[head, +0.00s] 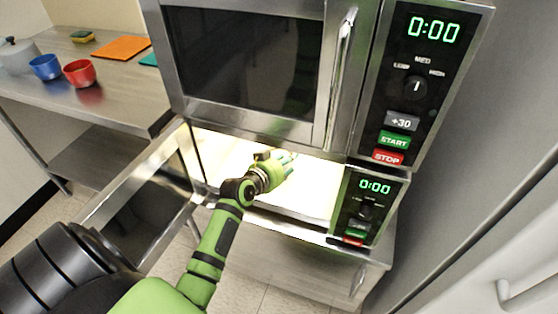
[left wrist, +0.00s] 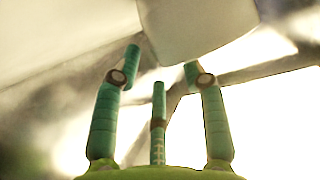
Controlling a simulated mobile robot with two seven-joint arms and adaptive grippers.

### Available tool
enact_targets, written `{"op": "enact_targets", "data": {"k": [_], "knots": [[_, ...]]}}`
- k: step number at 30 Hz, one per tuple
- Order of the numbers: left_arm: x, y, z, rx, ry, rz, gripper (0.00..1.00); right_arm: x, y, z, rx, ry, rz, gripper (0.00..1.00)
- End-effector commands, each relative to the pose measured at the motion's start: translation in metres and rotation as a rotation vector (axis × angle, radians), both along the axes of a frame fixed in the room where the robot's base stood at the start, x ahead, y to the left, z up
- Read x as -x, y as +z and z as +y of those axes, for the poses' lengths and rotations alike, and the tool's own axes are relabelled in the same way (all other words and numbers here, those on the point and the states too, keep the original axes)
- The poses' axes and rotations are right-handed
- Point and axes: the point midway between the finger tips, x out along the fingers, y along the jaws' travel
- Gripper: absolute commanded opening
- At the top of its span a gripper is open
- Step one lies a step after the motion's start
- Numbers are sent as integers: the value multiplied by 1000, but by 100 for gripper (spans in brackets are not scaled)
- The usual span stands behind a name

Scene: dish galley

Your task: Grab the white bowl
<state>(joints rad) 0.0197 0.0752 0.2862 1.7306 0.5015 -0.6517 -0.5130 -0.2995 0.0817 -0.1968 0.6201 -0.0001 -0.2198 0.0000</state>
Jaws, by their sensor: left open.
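A pale rounded shape that looks like the white bowl (left wrist: 196,28) is at the top of the left wrist view, just beyond my fingertips. Only part of it shows. In the head view I cannot make it out against the bright inside of the lower microwave (head: 222,160). My left gripper (head: 282,163) reaches into that microwave through its open front. In the left wrist view the gripper (left wrist: 162,70) has its teal fingers spread, with nothing between them. I cannot tell whether a fingertip touches the pale shape. My right gripper is not in view.
The lower microwave's door (head: 150,175) hangs open on the left, beside my arm. The upper microwave (head: 250,60) is shut just above.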

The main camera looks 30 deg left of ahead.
Motion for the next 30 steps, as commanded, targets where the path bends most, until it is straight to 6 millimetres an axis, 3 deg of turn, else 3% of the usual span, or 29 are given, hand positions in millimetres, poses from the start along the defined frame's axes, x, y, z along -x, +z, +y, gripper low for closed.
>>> {"op": "enact_targets", "data": {"k": [6, 14, 15, 18, 30], "knots": [[-23, -12, 0, 1, 1, -1, 43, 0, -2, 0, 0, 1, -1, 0], [-26, -13, 0, 0, 1, 0, 43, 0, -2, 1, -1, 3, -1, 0], [-26, -13, 0, 0, 1, 0, 39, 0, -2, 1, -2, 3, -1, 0], [-26, -13, 0, 0, 1, 0, 0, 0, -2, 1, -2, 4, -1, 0], [-26, -10, 1, -3, 1, -4, 0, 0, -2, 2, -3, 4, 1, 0]]}}
